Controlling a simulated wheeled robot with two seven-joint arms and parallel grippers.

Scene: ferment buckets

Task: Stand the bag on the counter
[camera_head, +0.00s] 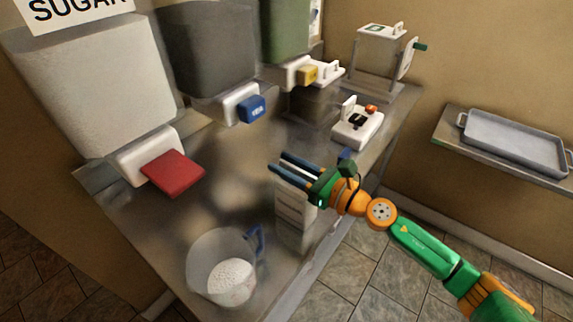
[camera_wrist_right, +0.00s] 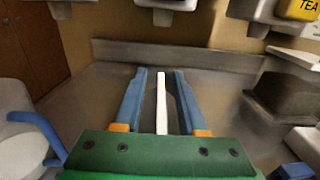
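The bag is a pale, narrow upright packet (camera_head: 293,213) with faint print, standing on the counter (camera_head: 222,180) near its front edge. In the right wrist view its top shows as a thin white strip (camera_wrist_right: 161,103). My right gripper (camera_head: 282,162) is at the top of the bag, its blue fingers pointing left across it. In the wrist view the fingers (camera_wrist_right: 160,90) lie on either side of the strip, with a gap on each side, so the gripper is open around the bag and not pressing on it. My left gripper is not in view.
A clear jug (camera_head: 215,262) with white powder and a blue handle stands left of the bag. Dispenser bins with red (camera_head: 173,173), blue (camera_head: 251,109) and yellow taps line the back. A white scale-like device (camera_head: 357,122) sits farther right. A metal tray (camera_head: 515,142) lies on a side shelf.

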